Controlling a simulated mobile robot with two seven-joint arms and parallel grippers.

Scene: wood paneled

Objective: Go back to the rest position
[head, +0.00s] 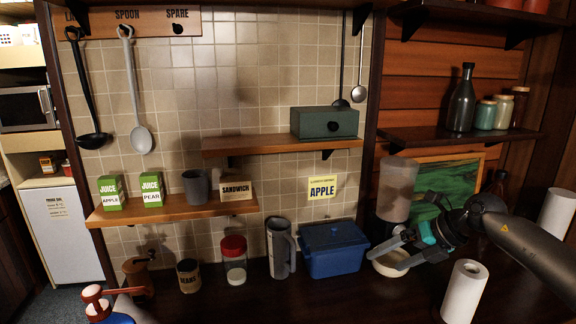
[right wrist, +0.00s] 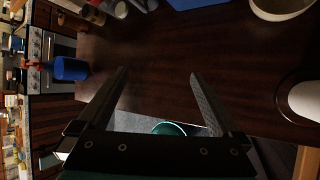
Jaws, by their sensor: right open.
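My right gripper (head: 385,261) reaches in from the right in the head view, above the dark counter (head: 335,297). Its jaws are apart and empty. In the head view they overlap a white bowl (head: 388,266) behind them; contact with it is not clear. In the right wrist view the two fingers of the right gripper (right wrist: 160,75) stand wide apart, with only bare counter between their tips. The bowl (right wrist: 282,8) shows there at the top right, clear of the fingers. My left gripper is not in view.
A blue lidded box (head: 335,252) stands left of the right gripper. A paper roll (head: 464,291) stands close below my right forearm. A blue bottle with a red top (head: 108,316) is at the lower left. A shelf (head: 175,208) holds juice cartons. The front middle counter is clear.

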